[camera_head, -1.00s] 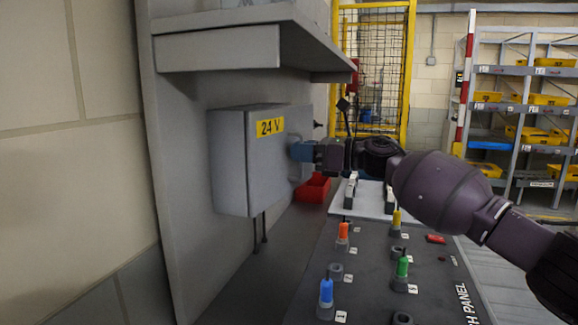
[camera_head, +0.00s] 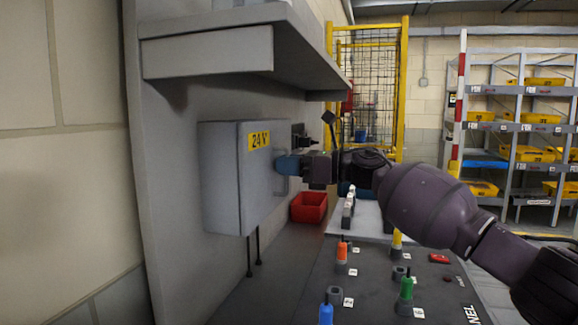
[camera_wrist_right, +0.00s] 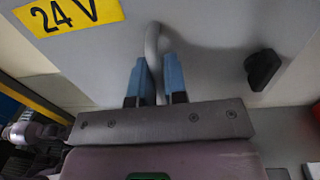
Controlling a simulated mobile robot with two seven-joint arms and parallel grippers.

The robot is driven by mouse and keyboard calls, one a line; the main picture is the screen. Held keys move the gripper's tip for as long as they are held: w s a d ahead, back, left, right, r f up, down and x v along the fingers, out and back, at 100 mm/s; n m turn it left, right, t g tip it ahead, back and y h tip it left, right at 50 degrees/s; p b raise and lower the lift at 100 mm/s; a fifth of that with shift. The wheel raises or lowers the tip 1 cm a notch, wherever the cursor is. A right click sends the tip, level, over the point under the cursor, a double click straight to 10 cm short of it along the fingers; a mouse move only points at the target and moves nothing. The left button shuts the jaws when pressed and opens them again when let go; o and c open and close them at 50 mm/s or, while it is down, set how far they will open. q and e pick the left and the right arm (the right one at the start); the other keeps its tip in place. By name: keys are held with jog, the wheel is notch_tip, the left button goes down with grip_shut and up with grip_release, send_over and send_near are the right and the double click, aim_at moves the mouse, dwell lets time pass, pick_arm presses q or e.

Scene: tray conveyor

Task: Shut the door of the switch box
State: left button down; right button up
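The grey switch box (camera_head: 220,180) is mounted on the grey wall panel, under a shelf. Its door (camera_head: 258,190) carries a yellow "24 V" label (camera_head: 259,140), which also shows in the right wrist view (camera_wrist_right: 68,15). The near edge of the door lies along the box; I cannot tell whether the far edge is fully closed. My right gripper (camera_head: 290,165) is at the door, its blue fingers shut around the grey loop handle (camera_wrist_right: 152,45). A black knob (camera_wrist_right: 263,69) sits on the door beside the handle. My left gripper is not in view.
A grey shelf (camera_head: 215,52) overhangs the box. A red bin (camera_head: 309,207) stands beyond it on the bench. A dark switch panel (camera_head: 375,285) with coloured levers lies below my right arm. A yellow mesh guard (camera_head: 403,90) and a rack with yellow bins are behind.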

jog(key=o, duration=0.3)
jog(key=shift+a, duration=0.25)
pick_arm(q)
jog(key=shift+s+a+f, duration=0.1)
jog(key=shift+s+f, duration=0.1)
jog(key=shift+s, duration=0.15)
pick_arm(e)
jog(key=shift+o, duration=0.2)
jog(key=shift+d, duration=0.1)
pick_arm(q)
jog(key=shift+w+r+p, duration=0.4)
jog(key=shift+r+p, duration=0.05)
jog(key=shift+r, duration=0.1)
pick_arm(e)
jog(key=s+d, duration=0.1)
jog(key=d, duration=0.9)
jog(key=shift+s+d, duration=0.35)
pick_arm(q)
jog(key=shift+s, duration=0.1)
